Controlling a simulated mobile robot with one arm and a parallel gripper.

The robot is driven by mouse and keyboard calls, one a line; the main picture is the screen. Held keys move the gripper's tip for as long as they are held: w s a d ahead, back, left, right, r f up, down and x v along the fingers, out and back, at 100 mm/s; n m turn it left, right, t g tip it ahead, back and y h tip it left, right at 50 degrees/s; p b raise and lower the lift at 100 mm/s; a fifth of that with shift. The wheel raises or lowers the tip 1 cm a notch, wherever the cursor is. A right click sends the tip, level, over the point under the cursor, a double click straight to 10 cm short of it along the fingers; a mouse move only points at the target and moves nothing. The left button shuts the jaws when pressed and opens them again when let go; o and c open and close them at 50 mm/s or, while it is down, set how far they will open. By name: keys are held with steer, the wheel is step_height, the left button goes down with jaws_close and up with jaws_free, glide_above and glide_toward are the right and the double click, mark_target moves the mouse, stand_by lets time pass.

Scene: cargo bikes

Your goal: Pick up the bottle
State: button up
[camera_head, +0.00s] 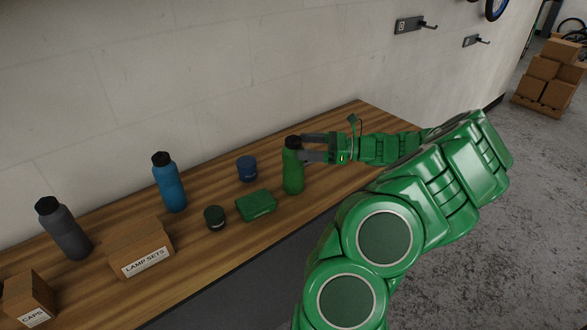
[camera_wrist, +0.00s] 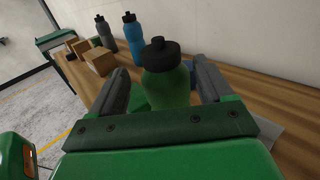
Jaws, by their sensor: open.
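A green bottle with a black cap (camera_head: 293,172) stands upright on the wooden bench. In the wrist view, the green bottle (camera_wrist: 165,85) shows between my two fingers. My gripper (camera_head: 303,147) is open, level with the bottle's upper part, its grey fingers reaching in from the right. In the wrist view my gripper (camera_wrist: 160,66) has one finger on each side of the bottle; I cannot tell whether either touches it. A blue bottle (camera_head: 170,185) and a dark grey bottle (camera_head: 65,230) stand further left, both with black caps.
A green case (camera_head: 257,205), a dark round container (camera_head: 214,217) and a blue container (camera_head: 247,168) sit close to the green bottle. Cardboard boxes labelled LAMP SETS (camera_head: 140,248) and CAPS (camera_head: 27,298) stand to the left. A wall runs behind the bench (camera_head: 345,122).

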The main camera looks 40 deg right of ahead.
mark_target(288, 143)
steer(key=shift+x, duration=3)
steer(key=shift+w+d+r, duration=0.1)
steer(key=shift+r, duration=0.05)
steer(key=c, duration=1.4)
